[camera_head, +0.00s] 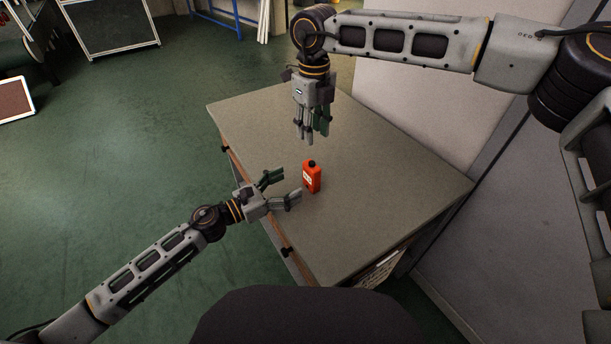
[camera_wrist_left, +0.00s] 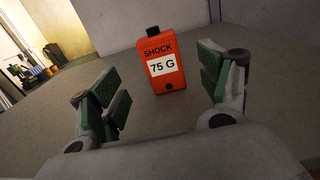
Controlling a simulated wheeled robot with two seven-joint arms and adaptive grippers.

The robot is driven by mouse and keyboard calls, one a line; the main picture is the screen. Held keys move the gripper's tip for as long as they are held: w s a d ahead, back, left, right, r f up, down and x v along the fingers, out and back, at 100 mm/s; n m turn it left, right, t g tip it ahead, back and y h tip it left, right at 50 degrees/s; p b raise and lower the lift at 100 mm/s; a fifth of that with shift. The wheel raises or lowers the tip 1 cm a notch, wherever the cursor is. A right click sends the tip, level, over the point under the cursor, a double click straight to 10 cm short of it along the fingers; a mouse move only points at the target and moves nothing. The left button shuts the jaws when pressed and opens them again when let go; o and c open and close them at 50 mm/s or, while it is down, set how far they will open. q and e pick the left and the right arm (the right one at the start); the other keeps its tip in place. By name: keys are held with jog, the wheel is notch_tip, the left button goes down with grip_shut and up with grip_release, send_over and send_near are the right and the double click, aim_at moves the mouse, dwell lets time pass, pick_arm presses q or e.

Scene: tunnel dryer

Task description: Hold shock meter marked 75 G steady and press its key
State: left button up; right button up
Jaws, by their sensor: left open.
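The orange shock meter (camera_head: 312,178) stands upright on the table, with a black key on its top. In the left wrist view the meter (camera_wrist_left: 152,82) faces me, its white label reading 75 G under the word SHOCK. My left gripper (camera_head: 283,186) is open, just left of the meter and level with it, with its fingers pointing at it. In the wrist view its green-padded fingers stand wide on either side, and the meter is ahead, apart from both. My right gripper (camera_head: 308,140) is above and behind the meter, fingers pointing down; its fingers look close together, but whether they are shut is unclear.
The table top (camera_head: 390,190) is otherwise bare, with free room right of the meter. A pale wall panel (camera_head: 430,90) rises close behind the table. Green floor (camera_head: 130,150) lies open to the left.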

aim_at(307, 175)
pick_arm(q)
jog(key=shift+x, duration=3.35)
jog(key=shift+c, duration=0.2)
jog(key=c, duration=1.1)
pick_arm(e)
jog(key=shift+c, duration=0.4)
grip_shut()
